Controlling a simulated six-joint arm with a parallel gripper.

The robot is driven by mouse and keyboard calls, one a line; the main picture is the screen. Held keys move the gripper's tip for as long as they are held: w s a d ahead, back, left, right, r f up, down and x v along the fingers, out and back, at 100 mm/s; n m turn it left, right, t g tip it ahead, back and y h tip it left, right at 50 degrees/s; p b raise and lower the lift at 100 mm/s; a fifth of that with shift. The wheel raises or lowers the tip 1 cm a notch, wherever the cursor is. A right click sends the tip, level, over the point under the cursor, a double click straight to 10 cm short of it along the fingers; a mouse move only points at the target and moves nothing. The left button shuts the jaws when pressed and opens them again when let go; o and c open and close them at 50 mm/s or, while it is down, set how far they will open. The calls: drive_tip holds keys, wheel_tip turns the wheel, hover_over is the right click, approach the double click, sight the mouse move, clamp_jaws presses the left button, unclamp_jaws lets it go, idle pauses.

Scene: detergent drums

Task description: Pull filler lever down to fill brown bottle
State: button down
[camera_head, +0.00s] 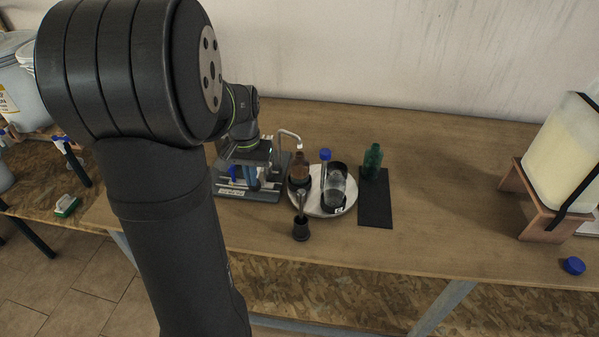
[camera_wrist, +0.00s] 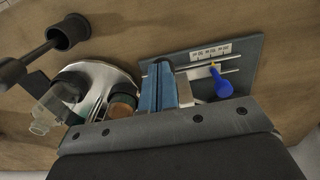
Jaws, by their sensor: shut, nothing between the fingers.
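The brown bottle (camera_head: 301,166) stands upright on the white round turntable (camera_head: 313,210), under the curved filler spout (camera_head: 290,133). Its top also shows in the wrist view (camera_wrist: 123,101). The filler's grey base plate (camera_head: 275,194) carries metal rods and a scale strip. The blue lever (camera_wrist: 225,85) is on the plate, to the right of my gripper in the wrist view. My gripper (camera_head: 252,176) is above the plate, its blue fingers together and empty, between the lever and the bottle. They also show in the wrist view (camera_wrist: 161,72), apart from the lever. The filler's spout is hidden there.
A clear bottle (camera_head: 336,186) shares the turntable. A green bottle (camera_head: 373,160) stands on a black mat (camera_head: 375,208). A dark holder (camera_head: 301,231) with an upright tool stands in front. A large container (camera_head: 563,150) is at right; the table between is mostly clear.

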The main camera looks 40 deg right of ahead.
drive_tip(key=shift+w+d+r, duration=0.2)
drive_tip(key=shift+r, duration=0.8)
drive_tip(key=shift+w+d+r, duration=0.15)
drive_tip(key=shift+r, duration=0.8)
drive_tip(key=shift+w+d+r, duration=0.2)
drive_tip(key=shift+r, duration=1.6)
wheel_tip(320, 180, up, 4)
